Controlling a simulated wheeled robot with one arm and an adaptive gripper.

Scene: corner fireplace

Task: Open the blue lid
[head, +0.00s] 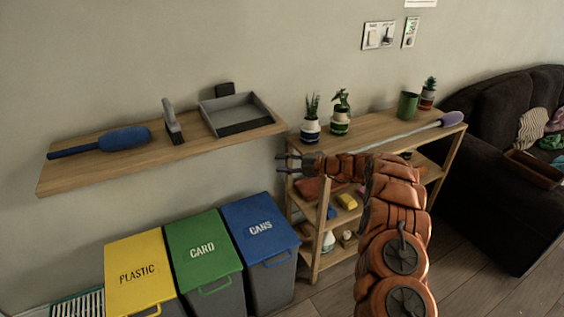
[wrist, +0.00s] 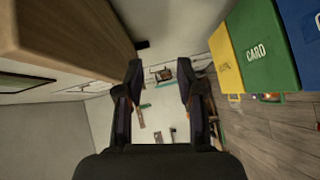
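The blue lid (head: 260,228), marked CANS, lies closed on the rightmost of three bins in the head view. A strip of it shows at the upper right edge of the wrist view (wrist: 311,28). My gripper (head: 281,163) is above and right of the blue lid in the head picture, apart from it and near the shelf unit. In the wrist view my gripper (wrist: 159,88) has its two fingers spread with nothing between them. The front handle of the blue lid shows in the head view.
A green CARD lid (head: 203,247) and a yellow PLASTIC lid (head: 139,271) are beside the blue one. A wooden wall shelf (head: 75,174) hangs above the bins. A shelf unit (head: 375,129) with plants stands right of them. A dark sofa (head: 487,215) is at the far right.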

